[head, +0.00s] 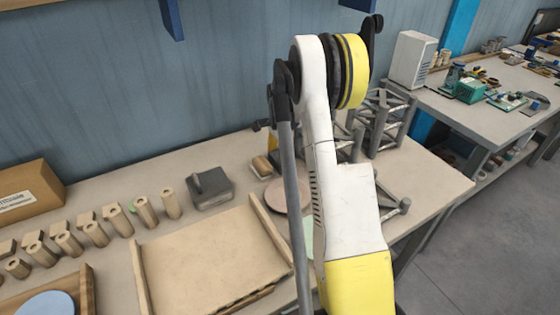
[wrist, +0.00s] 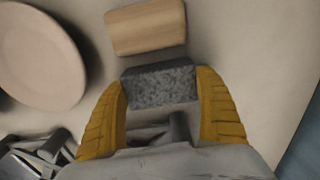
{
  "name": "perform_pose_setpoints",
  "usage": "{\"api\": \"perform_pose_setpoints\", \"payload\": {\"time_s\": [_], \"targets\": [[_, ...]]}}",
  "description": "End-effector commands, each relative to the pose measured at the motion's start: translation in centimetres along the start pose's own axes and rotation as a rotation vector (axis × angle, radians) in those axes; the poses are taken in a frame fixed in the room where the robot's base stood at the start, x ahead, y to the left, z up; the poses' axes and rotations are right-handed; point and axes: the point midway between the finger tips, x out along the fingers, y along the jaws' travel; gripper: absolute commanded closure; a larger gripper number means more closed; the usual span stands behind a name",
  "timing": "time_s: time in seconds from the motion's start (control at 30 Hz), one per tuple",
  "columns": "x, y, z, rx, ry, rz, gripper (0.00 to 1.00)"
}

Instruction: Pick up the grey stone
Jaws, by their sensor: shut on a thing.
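The grey stone (wrist: 160,86) is a speckled dark grey block in the wrist view, between the two yellow fingers of my gripper (wrist: 162,79). The fingers are closed on its left and right sides. I cannot tell whether the stone touches the table. In the head view my arm hides most of the gripper; a bit of yellow finger (head: 272,143) shows left of the arm. The stone cannot be made out there.
A light wooden block (wrist: 146,27) lies just beyond the stone. A round pinkish plate (wrist: 40,55) lies to its left. In the head view a grey box-like object (head: 210,188), a wooden tray (head: 205,250) and several wooden cylinders (head: 146,211) stand on the table. Grey metal frames (head: 380,120) stand behind my arm.

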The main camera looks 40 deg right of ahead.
Motion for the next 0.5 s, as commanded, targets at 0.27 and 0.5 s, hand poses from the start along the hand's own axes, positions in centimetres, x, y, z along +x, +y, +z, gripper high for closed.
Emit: {"api": "perform_pose_setpoints", "payload": {"time_s": [0.27,0.5], "targets": [[-3.2,0.0,0.0,0.000,0.000,0.000,0.62],[-6.8,4.2,0.1,0.001,0.000,0.000,0.62]]}}
